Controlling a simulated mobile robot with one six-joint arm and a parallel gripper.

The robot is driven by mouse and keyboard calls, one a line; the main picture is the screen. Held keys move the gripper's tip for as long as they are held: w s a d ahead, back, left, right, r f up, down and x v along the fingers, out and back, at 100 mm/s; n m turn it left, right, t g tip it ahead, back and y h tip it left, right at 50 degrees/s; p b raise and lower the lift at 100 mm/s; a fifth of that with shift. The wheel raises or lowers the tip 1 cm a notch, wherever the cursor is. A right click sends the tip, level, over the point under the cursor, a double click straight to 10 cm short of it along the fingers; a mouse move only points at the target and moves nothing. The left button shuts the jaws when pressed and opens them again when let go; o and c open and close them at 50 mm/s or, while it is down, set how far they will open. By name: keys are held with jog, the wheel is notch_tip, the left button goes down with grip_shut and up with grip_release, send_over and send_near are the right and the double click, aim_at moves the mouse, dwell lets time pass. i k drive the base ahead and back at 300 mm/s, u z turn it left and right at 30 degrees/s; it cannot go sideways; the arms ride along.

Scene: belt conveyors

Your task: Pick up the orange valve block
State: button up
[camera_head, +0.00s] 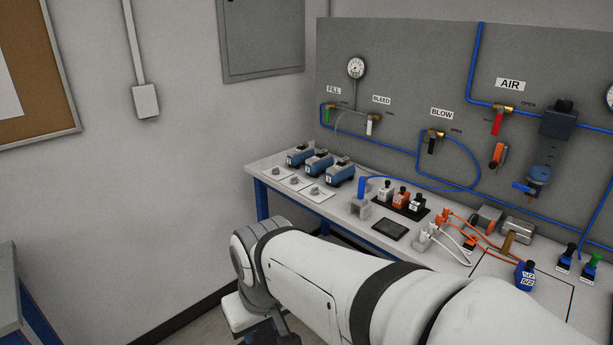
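An orange valve block (401,198) with a dark knob on top stands upright on a black strip (428,213) on the bench. It is the middle one of a row of three, between a light grey block (386,189) and a white block (416,204). My arm crosses the lower middle of the view, in front of the bench, with its wrist to the left of and below the blocks. The fingers of my gripper do not show. No part of my arm touches the orange block.
The bench (262,172) also holds blue-grey units (340,174), a grey holder (360,208), a dark flat panel (390,229), orange plugs with cables (447,214) and a blue block (525,275). A blue hose arcs behind the row. A pipe panel (385,75) stands behind.

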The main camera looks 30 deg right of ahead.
aim_at(400, 199)
jog(key=z, duration=0.6)
jog(key=i, duration=1.25)
jog(key=z, duration=0.85)
jog(key=i, duration=0.25)
jog(key=z, duration=0.3)
jog(key=k, duration=0.65)
jog(key=z, duration=0.2)
jog(key=i, duration=0.7)
jog(key=u, duration=0.1)
